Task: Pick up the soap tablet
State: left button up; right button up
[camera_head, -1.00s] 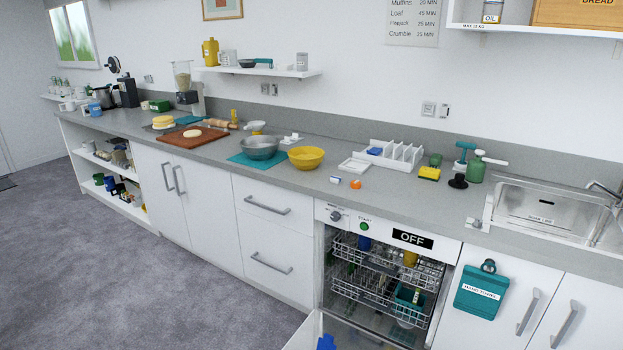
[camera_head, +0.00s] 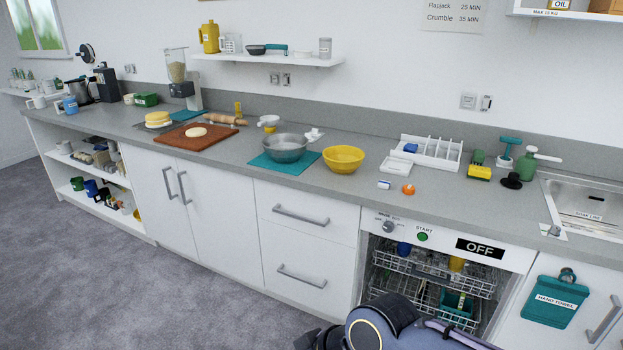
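A small white and blue block (camera_head: 384,184), which looks like the soap tablet, lies on the grey counter (camera_head: 330,192) above the dishwasher. A small orange item (camera_head: 408,189) is just right of it. My arm, apparently the right one, enters at the bottom of the head view. Its dark end (camera_head: 318,338) is partly cut off by the lower edge, well below and in front of the counter, apart from the block. Its fingers cannot be made out. My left gripper is not in view.
A yellow bowl (camera_head: 343,159) stands left of the block. Behind it is a white rack (camera_head: 440,150), with a blue item (camera_head: 410,148) close by. The dishwasher (camera_head: 372,285) below is open, with its racks showing. A sink (camera_head: 590,205) is at the right.

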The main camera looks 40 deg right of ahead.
aim_at(383, 184)
jog(key=i+j, duration=0.15)
jog(key=i, duration=0.3)
jog(key=i+j+u, duration=0.1)
jog(key=i, duration=0.35)
jog(key=i+l+z, duration=0.15)
jog(key=i+z, duration=0.65)
jog(key=z, duration=0.2)
jog(key=i+j+z, duration=0.2)
jog(key=i+z, duration=0.3)
jog(key=i+l+z, duration=0.15)
jog(key=z, duration=0.2)
jog(key=i+z, duration=0.65)
jog(key=i+l, duration=0.1)
jog(key=i, duration=0.15)
jog(key=z, duration=0.05)
